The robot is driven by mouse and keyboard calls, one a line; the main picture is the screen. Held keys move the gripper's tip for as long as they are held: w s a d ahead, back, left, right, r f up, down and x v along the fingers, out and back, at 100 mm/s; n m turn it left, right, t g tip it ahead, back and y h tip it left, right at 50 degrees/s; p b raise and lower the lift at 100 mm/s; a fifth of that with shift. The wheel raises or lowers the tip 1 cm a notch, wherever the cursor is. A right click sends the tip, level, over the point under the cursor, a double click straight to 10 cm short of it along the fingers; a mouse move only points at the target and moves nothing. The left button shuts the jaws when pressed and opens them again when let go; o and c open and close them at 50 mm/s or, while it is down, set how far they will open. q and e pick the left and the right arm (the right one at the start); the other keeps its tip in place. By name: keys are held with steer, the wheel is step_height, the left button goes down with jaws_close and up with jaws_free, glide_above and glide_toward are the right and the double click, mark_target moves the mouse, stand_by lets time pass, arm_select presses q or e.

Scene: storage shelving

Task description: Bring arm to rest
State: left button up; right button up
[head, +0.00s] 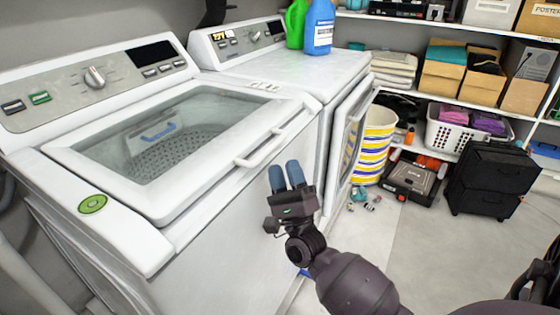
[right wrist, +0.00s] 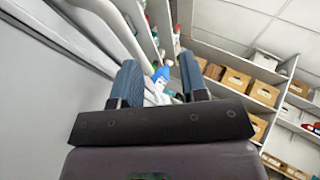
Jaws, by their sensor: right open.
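My right gripper (head: 286,176) is in front of the white washing machine (head: 190,225), near its lid handle (head: 258,148). Its two blue fingers point up and stand apart, with nothing between them. In the right wrist view the fingers of my right gripper (right wrist: 160,85) are also spread and empty. The arm comes in from the bottom right of the head view. My left gripper shows in neither view.
A dryer (head: 285,75) with its front door (head: 349,145) swung open stands beyond the washer. A striped bin (head: 375,145), a black drawer unit (head: 490,180) and a toolbox (head: 412,178) stand by the shelves. Small items (head: 364,198) lie on the floor. The floor at right front is partly clear.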

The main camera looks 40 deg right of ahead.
steer(key=shift+w, duration=0.1)
stand_by(0.4)
steer(key=shift+a+y, duration=0.1)
steer(key=shift+y, duration=0.2)
arm_select(q)
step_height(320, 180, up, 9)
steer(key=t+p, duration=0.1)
steer(key=p, duration=0.9)
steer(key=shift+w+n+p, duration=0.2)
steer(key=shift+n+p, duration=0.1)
steer(key=shift+p, duration=0.05)
arm_select(e)
steer(key=s+a+f+n+g+y, duration=0.3)
steer(key=s+f+n+g, duration=0.5)
steer(key=s+n, duration=0.6)
steer(key=s+a+f+n+g+y, duration=0.3)
steer(key=s+f+n+g, duration=0.5)
steer(key=s+n, duration=0.6)
step_height(320, 180, down, 2)
steer(key=shift+s+a+f, duration=0.1)
steer(key=shift+s+a, duration=0.15)
steer(key=shift+a, duration=0.15)
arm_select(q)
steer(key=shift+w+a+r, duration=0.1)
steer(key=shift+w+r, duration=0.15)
